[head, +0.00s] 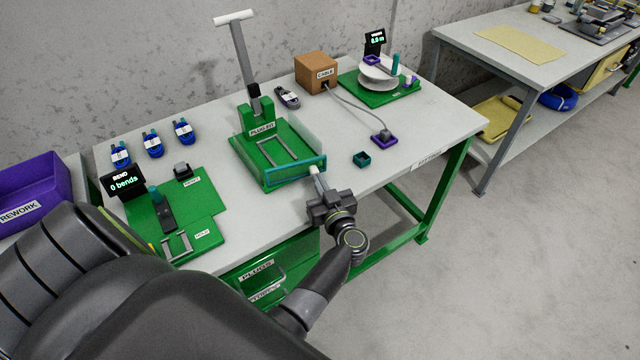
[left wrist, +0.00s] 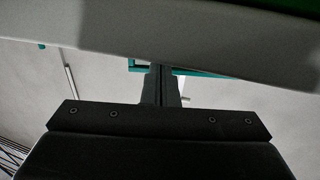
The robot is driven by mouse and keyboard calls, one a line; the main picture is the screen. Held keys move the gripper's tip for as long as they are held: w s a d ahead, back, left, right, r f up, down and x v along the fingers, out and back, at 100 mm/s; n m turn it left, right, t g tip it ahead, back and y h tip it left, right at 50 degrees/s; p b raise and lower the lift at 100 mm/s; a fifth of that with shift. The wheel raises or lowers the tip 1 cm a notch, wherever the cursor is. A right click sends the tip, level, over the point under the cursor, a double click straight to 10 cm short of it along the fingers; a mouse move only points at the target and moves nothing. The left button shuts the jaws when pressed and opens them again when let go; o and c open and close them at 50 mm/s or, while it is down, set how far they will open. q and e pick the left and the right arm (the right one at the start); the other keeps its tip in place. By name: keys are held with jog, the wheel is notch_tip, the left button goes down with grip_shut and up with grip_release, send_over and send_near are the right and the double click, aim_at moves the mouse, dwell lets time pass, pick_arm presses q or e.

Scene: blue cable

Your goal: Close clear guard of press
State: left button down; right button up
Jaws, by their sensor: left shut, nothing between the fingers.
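The green press (head: 262,150), labelled PLUG-FIT, stands on the bench with its long lever (head: 243,55) raised and tipped by a white crossbar. Its clear guard (head: 308,140) shows as a see-through panel on the press's right side, with a teal bar (head: 290,172) low along the front. I cannot tell how far the guard is closed. My left gripper (head: 317,172) is shut and empty, its tips close to the right end of the teal bar. In the left wrist view the shut fingers (left wrist: 162,85) overlap a teal bar (left wrist: 205,72); contact is unclear. My right gripper is not in view.
A green bend fixture (head: 205,205) lies to the left, with blue cable coils (head: 152,143) behind it. The floor right of the bench is clear.

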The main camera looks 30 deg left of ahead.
aim_at(318, 170)
pick_arm(q)
jog(key=shift+w+a+n+g+y, duration=0.4)
jog(key=shift+w+n+g, duration=0.1)
jog(key=shift+w+g, duration=0.2)
jog(key=shift+w+a+r, duration=0.1)
jog(key=shift+w+a, duration=0.3)
jog(key=shift+w, duration=0.25)
jog(key=shift+w+a+p, duration=0.15)
jog(key=shift+p, duration=0.15)
